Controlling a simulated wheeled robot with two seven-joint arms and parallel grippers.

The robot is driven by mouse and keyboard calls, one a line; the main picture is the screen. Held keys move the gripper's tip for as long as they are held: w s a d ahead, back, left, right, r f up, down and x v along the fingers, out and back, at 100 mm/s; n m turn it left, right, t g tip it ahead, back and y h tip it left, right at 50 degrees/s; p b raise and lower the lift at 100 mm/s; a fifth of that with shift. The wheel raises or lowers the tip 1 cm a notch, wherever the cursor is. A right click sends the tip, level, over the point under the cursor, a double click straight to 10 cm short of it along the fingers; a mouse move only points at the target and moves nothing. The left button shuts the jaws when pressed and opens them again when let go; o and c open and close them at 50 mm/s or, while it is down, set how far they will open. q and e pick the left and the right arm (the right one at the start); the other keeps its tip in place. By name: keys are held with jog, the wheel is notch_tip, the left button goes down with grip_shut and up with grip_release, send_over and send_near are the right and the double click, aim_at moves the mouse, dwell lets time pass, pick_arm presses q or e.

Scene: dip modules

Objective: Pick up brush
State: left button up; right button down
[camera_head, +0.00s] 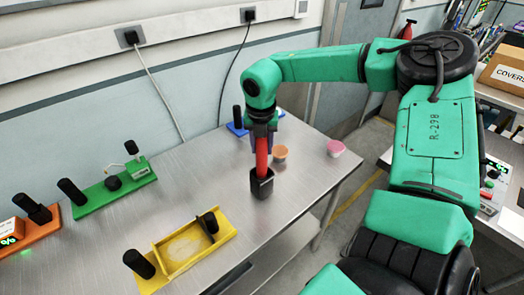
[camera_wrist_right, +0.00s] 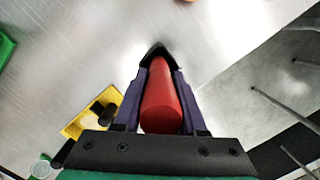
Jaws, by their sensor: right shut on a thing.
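The bristle end is hidden. I cannot tell whether the brush is lifted at all from the holder. My left gripper is not in view.
A yellow tray module (camera_head: 228,236) is at the front, a green module (camera_head: 95,200) and an orange module (camera_head: 40,233) at the left. A blue module (camera_head: 236,130) is behind the gripper.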

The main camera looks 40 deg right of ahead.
notch_tip(320, 180, up, 9)
jog(key=b, duration=0.2)
jog(key=shift+f+b, duration=0.15)
jog(key=shift+b, duration=0.15)
notch_tip(320, 180, up, 10)
jog(key=shift+f+b, duration=0.15)
jog(key=shift+b, duration=0.15)
